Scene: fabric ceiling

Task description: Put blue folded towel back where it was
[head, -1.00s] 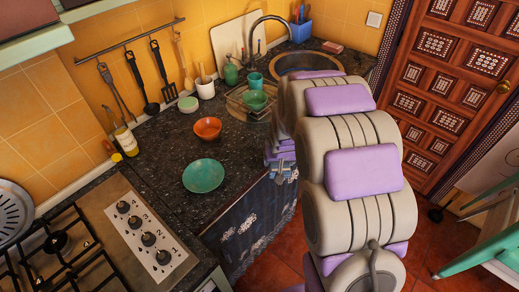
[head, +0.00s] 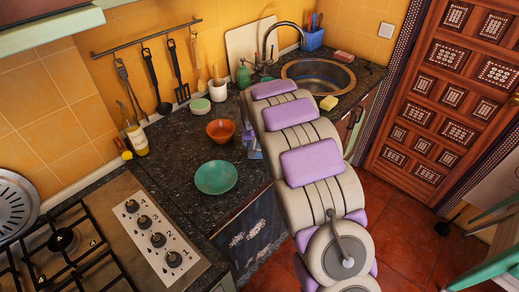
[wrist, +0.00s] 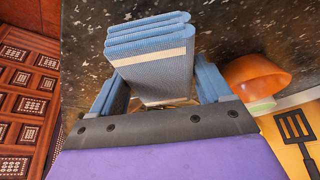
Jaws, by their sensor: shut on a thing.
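The blue folded towel (wrist: 150,65) is a stack of blue ribbed layers with a cream stripe. In the wrist view it sits between the two blue fingers of my gripper (wrist: 157,78), which is shut on it. In the head view my arm hides most of the gripper; a small blue part (head: 253,149) shows at the arm's left edge, just right of the orange bowl. The dark speckled counter (wrist: 90,45) lies behind the towel. I cannot tell whether the towel touches it.
The orange bowl (head: 220,131) is close beside the gripper, with a teal plate (head: 216,177) nearer on the counter. A yellow sponge (head: 329,103) lies near the sink (head: 318,72). The stove (head: 75,245) is at front left. A wooden door (head: 440,100) stands at right.

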